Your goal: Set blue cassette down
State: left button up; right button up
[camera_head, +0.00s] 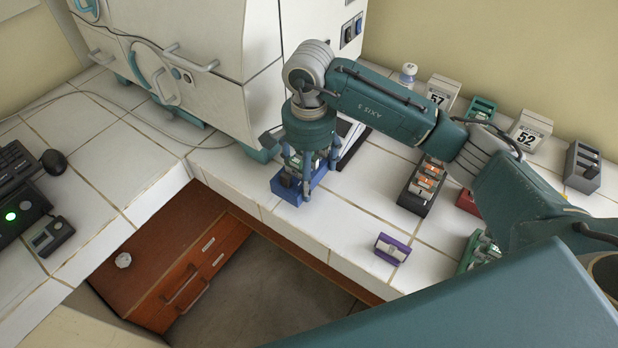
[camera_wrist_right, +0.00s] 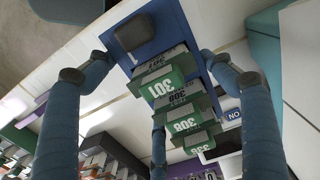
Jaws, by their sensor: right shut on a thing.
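The blue cassette (camera_head: 286,190) is at the front edge of the white tiled counter, just right of the incubator. In the right wrist view the blue cassette (camera_wrist_right: 172,20) carries several green blocks with white number labels, and a dark pad near one end. My right gripper (camera_head: 304,168) points down over it, with its fingers around its sides, shut on it. Its fingers hide part of the cassette. I cannot tell whether the cassette's underside touches the counter. My left gripper is not in view.
The white incubator (camera_head: 200,75) stands close on the left. A purple cassette (camera_head: 392,248) lies near the counter's front edge. A black rack (camera_head: 412,200), a red one and green ones stand right. Tiles between blue and purple cassettes are clear; the counter drops off in front.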

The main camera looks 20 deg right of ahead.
notch_tip(320, 180, down, 4)
jog(key=shift+r+p, duration=0.25)
jog(key=shift+p, duration=0.15)
jog(key=shift+f, duration=0.1)
jog(key=shift+f, duration=0.1)
jog(key=o, duration=1.2)
